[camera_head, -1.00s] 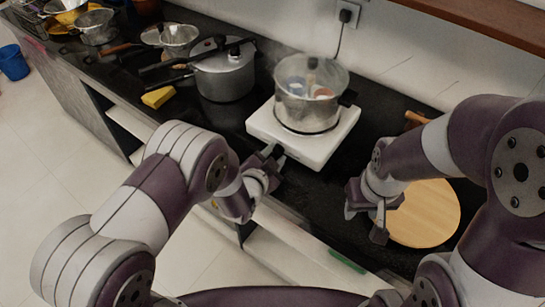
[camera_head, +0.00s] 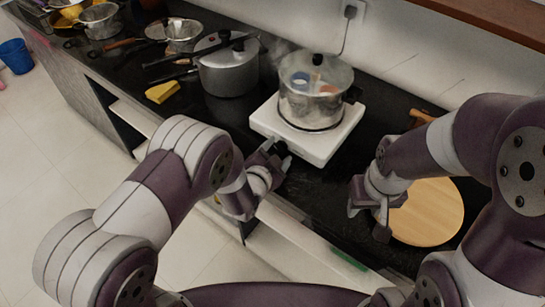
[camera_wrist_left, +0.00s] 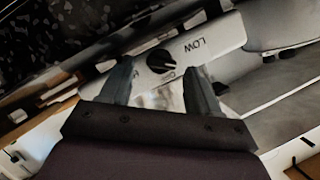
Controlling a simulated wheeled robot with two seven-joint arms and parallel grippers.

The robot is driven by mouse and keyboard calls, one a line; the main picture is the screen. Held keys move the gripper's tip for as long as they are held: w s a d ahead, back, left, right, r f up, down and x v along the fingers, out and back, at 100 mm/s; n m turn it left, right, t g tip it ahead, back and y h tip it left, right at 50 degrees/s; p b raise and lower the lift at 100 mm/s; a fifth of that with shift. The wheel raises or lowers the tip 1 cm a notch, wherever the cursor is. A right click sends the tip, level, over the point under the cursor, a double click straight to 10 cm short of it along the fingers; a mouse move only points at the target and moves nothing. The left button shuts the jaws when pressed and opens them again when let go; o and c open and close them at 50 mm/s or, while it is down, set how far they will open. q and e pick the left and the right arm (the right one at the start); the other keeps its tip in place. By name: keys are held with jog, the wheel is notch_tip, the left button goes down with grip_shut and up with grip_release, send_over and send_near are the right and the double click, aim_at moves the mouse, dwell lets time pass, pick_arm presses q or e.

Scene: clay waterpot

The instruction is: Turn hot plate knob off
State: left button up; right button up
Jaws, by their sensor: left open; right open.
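The white hot plate (camera_head: 340,137) stands on the black counter with a steaming glass pot (camera_head: 313,103) on it. Its black knob (camera_wrist_left: 160,61) shows in the left wrist view on the white front panel, with "LOW" printed at its upper right; other lettering below it is partly hidden. I cannot tell the knob's setting for sure. My left gripper (camera_head: 277,157) is open at the hot plate's front left corner. In the left wrist view its fingers (camera_wrist_left: 158,78) lie either side of the knob's lower part; contact cannot be told. My right gripper (camera_head: 368,212) is open and empty, near a round wooden board.
The round wooden board (camera_head: 430,213) lies right of my right gripper. A pressure cooker (camera_head: 228,75) and a yellow sponge (camera_head: 162,92) are to the left on the counter. A power cord (camera_head: 343,40) runs up the wall behind the pot.

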pick_arm(q)
jog(key=v, duration=1.2)
jog(key=shift+s+a+p, duration=0.15)
jog(key=shift+p, duration=0.3)
jog(key=shift+c, duration=0.3)
